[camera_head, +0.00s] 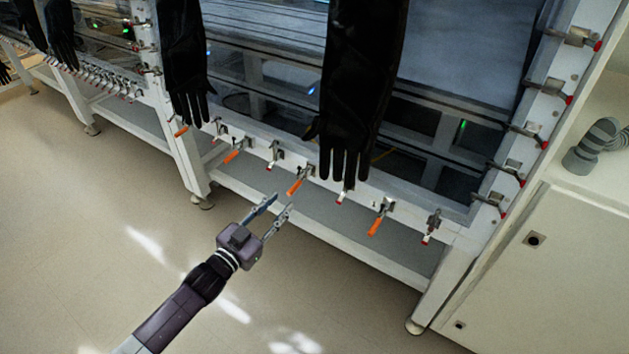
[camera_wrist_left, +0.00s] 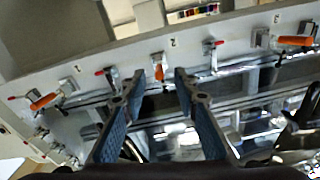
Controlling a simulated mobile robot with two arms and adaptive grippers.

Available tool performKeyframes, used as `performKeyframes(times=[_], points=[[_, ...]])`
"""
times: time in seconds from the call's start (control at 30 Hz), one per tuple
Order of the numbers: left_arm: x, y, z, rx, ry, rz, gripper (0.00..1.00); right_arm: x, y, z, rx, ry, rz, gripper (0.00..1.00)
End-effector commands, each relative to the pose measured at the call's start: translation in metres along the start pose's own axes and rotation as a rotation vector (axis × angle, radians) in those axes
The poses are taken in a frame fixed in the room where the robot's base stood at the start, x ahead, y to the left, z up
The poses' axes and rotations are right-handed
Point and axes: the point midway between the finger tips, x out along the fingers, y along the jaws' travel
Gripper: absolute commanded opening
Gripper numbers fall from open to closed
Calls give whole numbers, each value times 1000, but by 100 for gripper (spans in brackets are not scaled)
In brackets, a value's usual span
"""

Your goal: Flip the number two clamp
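Toggle clamps line the lower rail of the glovebox frame, some with orange handles and some with red tips. My left gripper (camera_head: 281,203) is open and empty, its fingertips just short of an orange-handled clamp (camera_head: 297,183) near the middle. In the left wrist view, an orange-handled clamp (camera_wrist_left: 158,70) shows just beyond and between the spread fingertips of my left gripper (camera_wrist_left: 168,76). My right gripper is not in view.
Red-tipped clamps (camera_head: 272,157) and (camera_head: 343,195) flank the middle orange one. Another orange clamp (camera_head: 378,222) is farther right. Black gloves (camera_head: 360,85) hang above the rail, their fingers close to the clamps. Open floor (camera_head: 90,220) lies to the left.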

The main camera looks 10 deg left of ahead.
Motion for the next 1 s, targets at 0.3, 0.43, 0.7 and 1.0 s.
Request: performKeyframes(times=[0.3, 0.43, 0.7, 1.0], points=[[30, -1, -6, 3, 27, 7, 28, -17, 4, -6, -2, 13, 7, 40], [50, -1, -6, 3, 26, 7, 28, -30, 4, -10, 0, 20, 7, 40], [76, -1, -6, 4, 22, 7, 28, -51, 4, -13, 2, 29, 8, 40], [79, -1, -7, 4, 22, 7, 28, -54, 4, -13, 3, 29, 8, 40]])
